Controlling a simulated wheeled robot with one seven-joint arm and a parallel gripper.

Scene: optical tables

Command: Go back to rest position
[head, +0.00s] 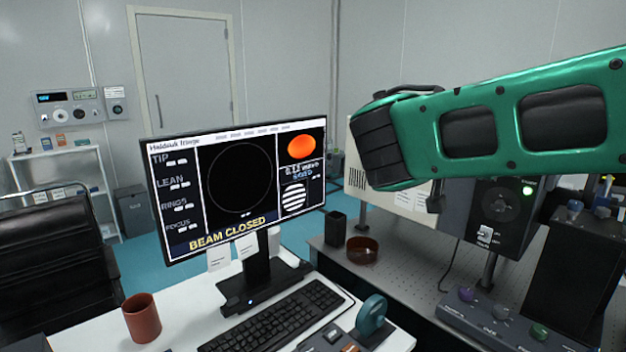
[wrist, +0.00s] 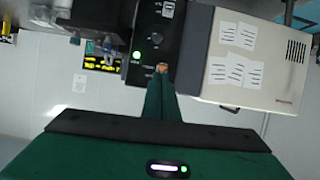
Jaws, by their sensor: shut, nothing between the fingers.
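My gripper (wrist: 162,69) shows in the wrist view, with its two green fingers together and nothing between them. Its tips overlap the lower edge of a black control box (wrist: 150,30) in that view; I cannot tell whether they touch it. In the head view my green arm reaches in from the right, in front of the same black box (head: 508,205) with a lit green lamp and a small white switch plate. The gripper's fingers cannot be made out in the head view.
A monitor (head: 240,185) reading "BEAM CLOSED" stands on the white desk with a keyboard (head: 275,318) and a brown cup (head: 141,317). A pale box with paper notes (wrist: 250,55) adjoins the black box. A perforated optical table (head: 400,258) lies below my arm.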

